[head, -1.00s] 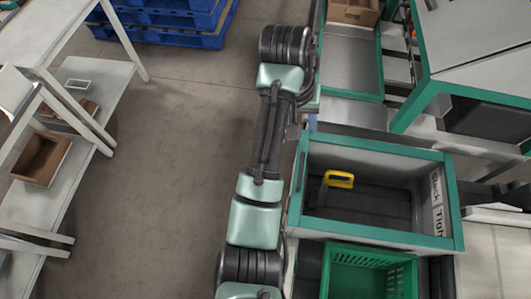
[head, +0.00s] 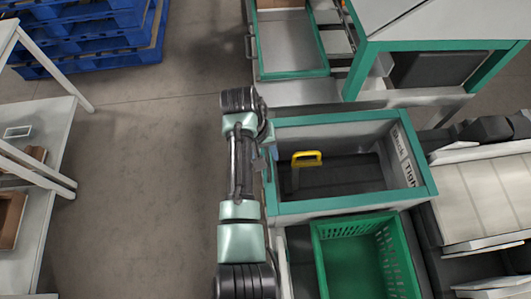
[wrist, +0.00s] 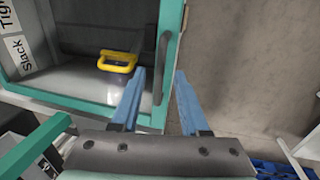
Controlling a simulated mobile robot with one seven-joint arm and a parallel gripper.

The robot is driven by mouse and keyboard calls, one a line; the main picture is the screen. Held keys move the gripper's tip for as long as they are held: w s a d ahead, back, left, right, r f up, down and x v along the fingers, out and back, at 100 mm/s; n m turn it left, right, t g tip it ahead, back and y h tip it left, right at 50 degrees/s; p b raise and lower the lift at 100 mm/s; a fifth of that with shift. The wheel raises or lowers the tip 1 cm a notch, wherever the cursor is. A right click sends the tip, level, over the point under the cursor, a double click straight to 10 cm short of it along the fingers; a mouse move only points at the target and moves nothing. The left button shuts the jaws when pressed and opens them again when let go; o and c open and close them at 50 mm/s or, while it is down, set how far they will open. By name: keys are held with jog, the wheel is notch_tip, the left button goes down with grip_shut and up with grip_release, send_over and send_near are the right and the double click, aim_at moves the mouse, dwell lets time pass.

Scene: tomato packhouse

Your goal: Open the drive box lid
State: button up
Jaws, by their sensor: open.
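The drive box lid (head: 300,207) is a green frame around a see-through panel, lying flat over the box. A yellow handle (head: 307,158) shows through it, inside the box; it also shows in the wrist view (wrist: 118,62). The lid's dark bar handle (wrist: 163,66) runs along the frame's edge in the wrist view. My gripper (wrist: 161,72) is open, its two blue fingers on either side of the bar's near end in the picture. I cannot tell whether they touch it. In the head view my gripper is mostly hidden behind my arm at the box's left edge.
A green crate (head: 318,250) stands just in front of the box. A green-framed cabinet (head: 355,75) and a tray (head: 290,45) are behind it. Blue pallets (head: 90,45) and a white shelf (head: 45,190) stand to the left. The floor (head: 140,190) between is clear.

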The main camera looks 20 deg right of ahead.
jog(key=shift+f, duration=0.15)
grip_shut()
dwell(1.4)
